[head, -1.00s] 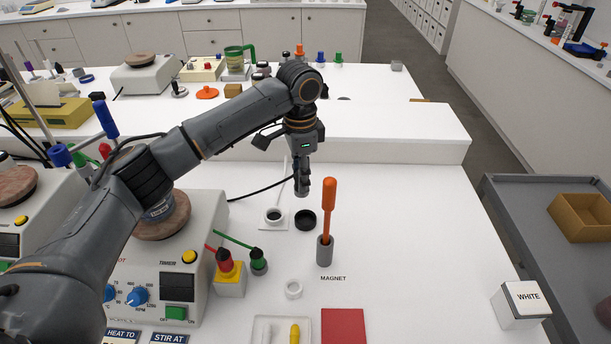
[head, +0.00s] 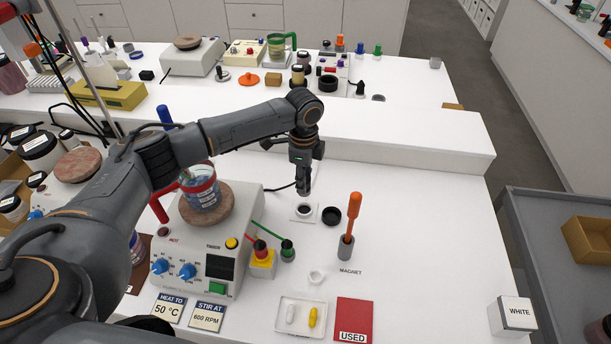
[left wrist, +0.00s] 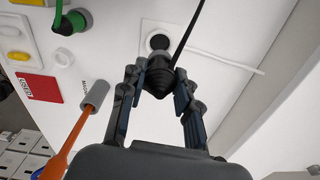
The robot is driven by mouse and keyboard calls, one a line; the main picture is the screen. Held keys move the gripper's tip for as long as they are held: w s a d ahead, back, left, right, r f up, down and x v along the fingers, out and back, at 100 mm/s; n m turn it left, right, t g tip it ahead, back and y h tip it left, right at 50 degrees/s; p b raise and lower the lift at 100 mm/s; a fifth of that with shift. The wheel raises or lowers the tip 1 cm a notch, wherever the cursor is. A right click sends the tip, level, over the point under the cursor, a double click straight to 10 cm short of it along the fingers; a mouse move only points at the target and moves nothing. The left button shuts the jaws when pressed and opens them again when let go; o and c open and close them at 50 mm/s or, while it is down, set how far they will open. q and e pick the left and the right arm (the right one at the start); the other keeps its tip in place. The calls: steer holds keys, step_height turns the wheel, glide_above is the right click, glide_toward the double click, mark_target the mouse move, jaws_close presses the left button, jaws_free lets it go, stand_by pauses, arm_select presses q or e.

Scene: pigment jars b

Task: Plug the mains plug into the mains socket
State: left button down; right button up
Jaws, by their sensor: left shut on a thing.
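My left gripper (head: 304,190) points down just above the mains socket (head: 304,211), a white plate with a round dark recess on the white bench. In the left wrist view my left gripper (left wrist: 158,95) is shut on the black, ribbed mains plug (left wrist: 159,77), with a finger on each side. A black cable runs up from the plug there. The mains socket (left wrist: 157,28) shows just beyond the plug, its dark recess partly covered by it. The plug looks apart from the recess, but the size of the gap cannot be told. My right gripper is not in view.
A black round dish (head: 331,215) lies right of the socket. An orange-handled rod stands in a grey holder (head: 346,247) by the MAGNET label. A hotplate (head: 206,245) with a beaker stands left, red and green plugs beside it. A raised white ledge (head: 400,140) lies behind.

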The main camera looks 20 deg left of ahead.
arm_select(q)
steer(key=shift+r+p, duration=0.15)
steer(key=shift+p, duration=0.45)
steer(key=shift+f+b, duration=1.55)
steer(key=shift+f, duration=1.45)
steer(key=shift+p, duration=0.95)
steer(key=shift+f+b, duration=0.8)
steer(key=shift+f, duration=0.5)
steer(key=c, duration=0.9)
jaws_free()
steer(key=shift+r, duration=0.1)
